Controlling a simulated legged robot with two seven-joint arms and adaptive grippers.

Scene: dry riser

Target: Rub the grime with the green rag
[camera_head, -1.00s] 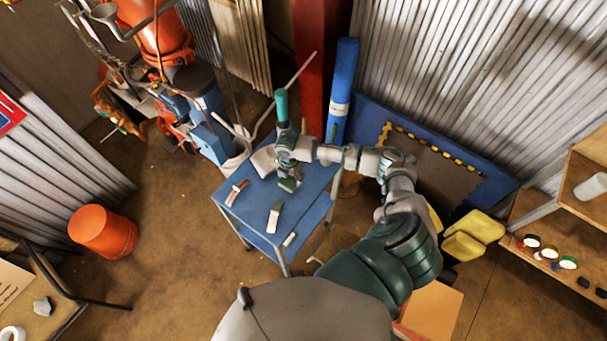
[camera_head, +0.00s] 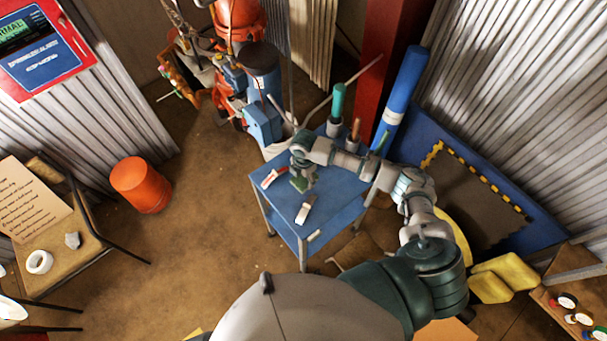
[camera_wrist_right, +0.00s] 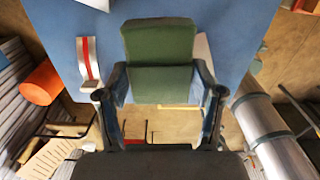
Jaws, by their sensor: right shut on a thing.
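A green rag (camera_wrist_right: 160,60), a folded-looking block, is between the fingers of my right gripper (camera_wrist_right: 160,95) in the right wrist view. In the head view the right gripper (camera_head: 303,165) is over the blue cart top (camera_head: 334,190), with the green rag (camera_head: 301,183) below it. I cannot tell whether the rag touches the cart. No grime can be made out in either view. My left gripper is not in view.
A red-and-white item (camera_head: 271,178) and a pale item (camera_head: 305,209) lie on the cart near the rag. A green-topped tool (camera_head: 337,100) stands at the cart's back. An orange bucket (camera_head: 141,185) is on the floor left, with clear floor between it and the cart.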

